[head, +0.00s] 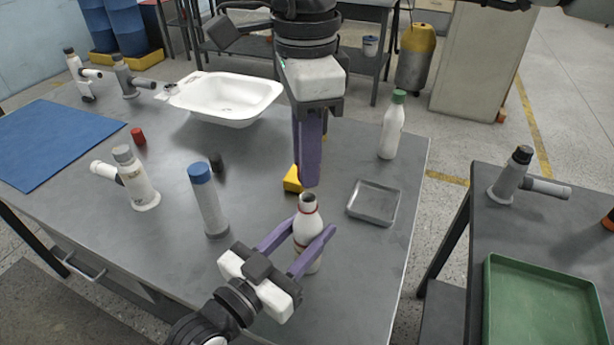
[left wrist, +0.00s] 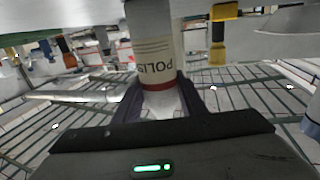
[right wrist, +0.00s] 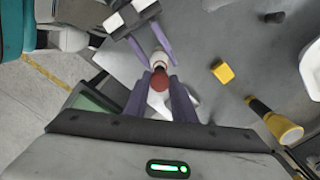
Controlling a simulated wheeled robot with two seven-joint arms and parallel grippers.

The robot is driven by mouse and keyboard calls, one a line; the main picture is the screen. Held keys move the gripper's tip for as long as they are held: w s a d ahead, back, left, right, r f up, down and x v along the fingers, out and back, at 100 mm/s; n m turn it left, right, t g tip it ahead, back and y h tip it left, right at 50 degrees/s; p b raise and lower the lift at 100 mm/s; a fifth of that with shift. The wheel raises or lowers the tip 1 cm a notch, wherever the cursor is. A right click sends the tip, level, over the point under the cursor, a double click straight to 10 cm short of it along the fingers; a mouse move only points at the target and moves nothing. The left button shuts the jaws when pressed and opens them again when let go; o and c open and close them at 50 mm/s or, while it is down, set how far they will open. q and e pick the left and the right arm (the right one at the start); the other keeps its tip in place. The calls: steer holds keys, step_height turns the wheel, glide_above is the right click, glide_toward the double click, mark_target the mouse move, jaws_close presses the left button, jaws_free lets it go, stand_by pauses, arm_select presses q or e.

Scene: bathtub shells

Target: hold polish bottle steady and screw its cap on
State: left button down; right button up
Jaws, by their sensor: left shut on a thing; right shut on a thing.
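The white polish bottle (head: 308,240), with red bands, stands upright near the front of the grey table, its dark open mouth visible in the head view. My left gripper (head: 311,231) is shut around its body; the label and red band show between the fingers in the left wrist view (left wrist: 158,50). My right gripper (head: 309,182) points down just above the mouth. In the right wrist view a round reddish cap (right wrist: 159,80) sits between its fingers, in line with the bottle neck. The fingers hide the cap in the head view, and a gap remains above the mouth.
A yellow block (head: 292,179) lies behind the bottle. A square metal tray (head: 360,214) is to the right, a green-capped white bottle (head: 392,128) beyond it. A blue-topped cylinder (head: 208,200) stands left. A white basin (head: 262,110) is at the back.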

steer(key=shift+f, duration=1.2)
steer(key=shift+f, duration=0.9)
steer(key=shift+f, duration=0.55)
